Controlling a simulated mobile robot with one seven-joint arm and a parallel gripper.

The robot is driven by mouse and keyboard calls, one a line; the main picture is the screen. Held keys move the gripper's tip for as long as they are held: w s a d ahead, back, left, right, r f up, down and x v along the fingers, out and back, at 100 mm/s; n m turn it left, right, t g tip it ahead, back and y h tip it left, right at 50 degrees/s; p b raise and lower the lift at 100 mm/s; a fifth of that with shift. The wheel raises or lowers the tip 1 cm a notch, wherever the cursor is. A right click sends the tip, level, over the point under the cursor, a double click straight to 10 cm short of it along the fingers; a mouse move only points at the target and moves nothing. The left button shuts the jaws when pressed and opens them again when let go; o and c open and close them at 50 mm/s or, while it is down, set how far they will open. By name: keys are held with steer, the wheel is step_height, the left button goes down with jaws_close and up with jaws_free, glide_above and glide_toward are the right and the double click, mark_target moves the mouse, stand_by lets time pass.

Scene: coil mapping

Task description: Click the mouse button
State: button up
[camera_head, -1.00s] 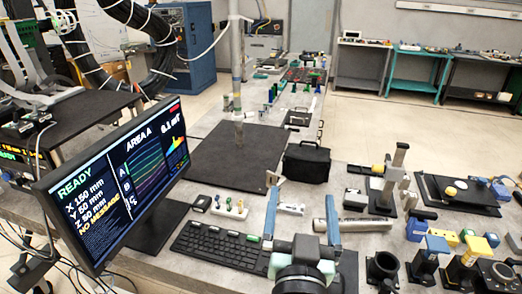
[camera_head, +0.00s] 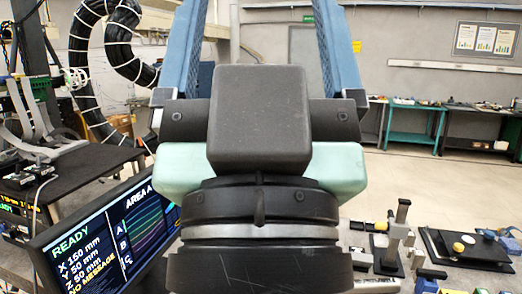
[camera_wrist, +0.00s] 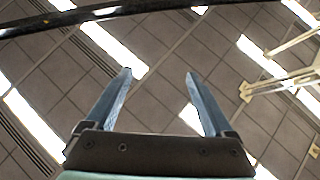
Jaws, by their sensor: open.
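No computer mouse can be made out in either current view; my gripper and wrist cover the middle of the table in the head view. My gripper (camera_wrist: 158,75) is open with nothing between its two blue fingers. In the head view it is large and close to the camera, with its fingers pointing up past the top edge. The wrist view looks up at ceiling panels and bright lights. The monitor (camera_head: 92,240) stands at the lower left of the head view and reads READY and NO MESSAGE; its right part is hidden behind my gripper.
A post on a stand (camera_head: 395,237) and a black plate with small parts (camera_head: 466,250) are on the table at the right. A dark side table (camera_head: 75,165) stands at the left. Benches (camera_head: 410,130) line the back wall, with open floor before them.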

jaws_close()
stand_by(1.4)
